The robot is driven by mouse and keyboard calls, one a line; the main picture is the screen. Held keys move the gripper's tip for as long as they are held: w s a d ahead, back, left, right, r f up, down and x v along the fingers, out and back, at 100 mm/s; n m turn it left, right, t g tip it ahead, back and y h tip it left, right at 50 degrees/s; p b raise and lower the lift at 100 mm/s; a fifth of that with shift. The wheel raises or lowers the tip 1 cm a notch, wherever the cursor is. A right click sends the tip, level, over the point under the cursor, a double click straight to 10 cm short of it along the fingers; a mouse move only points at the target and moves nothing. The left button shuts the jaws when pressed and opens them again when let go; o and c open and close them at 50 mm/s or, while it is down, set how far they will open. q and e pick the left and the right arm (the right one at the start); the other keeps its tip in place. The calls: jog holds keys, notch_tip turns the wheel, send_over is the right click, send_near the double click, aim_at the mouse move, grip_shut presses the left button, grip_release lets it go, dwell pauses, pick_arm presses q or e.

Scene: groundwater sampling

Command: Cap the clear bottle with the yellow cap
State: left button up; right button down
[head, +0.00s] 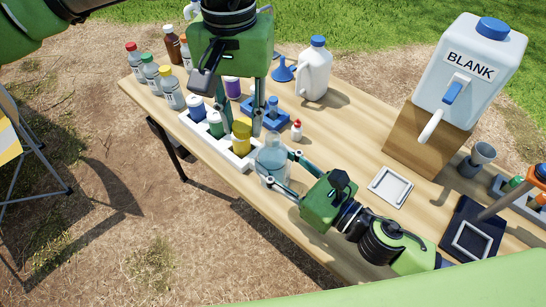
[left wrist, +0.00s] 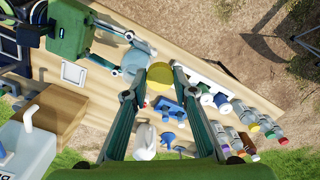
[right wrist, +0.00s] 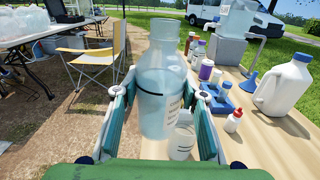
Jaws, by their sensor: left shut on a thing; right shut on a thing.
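My left gripper (head: 242,131) points down and is shut on the yellow cap (head: 241,143). The cap also shows between its fingertips in the left wrist view (left wrist: 158,77). My right gripper (head: 281,171) comes in from the right and is shut around the body of the clear bottle (head: 271,158). In the right wrist view the clear bottle (right wrist: 162,92) stands upright with a bare, uncapped neck and holds pale bluish liquid. In the head view the cap appears left of the bottle and apart from its mouth. The cap's underside is hidden.
A white rack (head: 240,163) with blue- and green-capped bottles lies left of the clear bottle. A blue holder (head: 269,122), a red-tipped dropper bottle (head: 297,130) and a white jug (head: 315,72) stand behind. A white square tray (head: 391,186) and a BLANK container (head: 480,95) are right.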

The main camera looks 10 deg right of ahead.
aim_at(272, 142)
pick_arm(q)
jog(key=d+r, duration=0.4)
jog(key=d, duration=0.1)
jog(key=shift+m, duration=0.3)
jog(key=shift+f, duration=0.15)
jog(key=shift+f, duration=1.9)
jog(key=shift+s, duration=0.1)
jog(key=shift+f, duration=0.85)
jog(key=shift+f, duration=0.55)
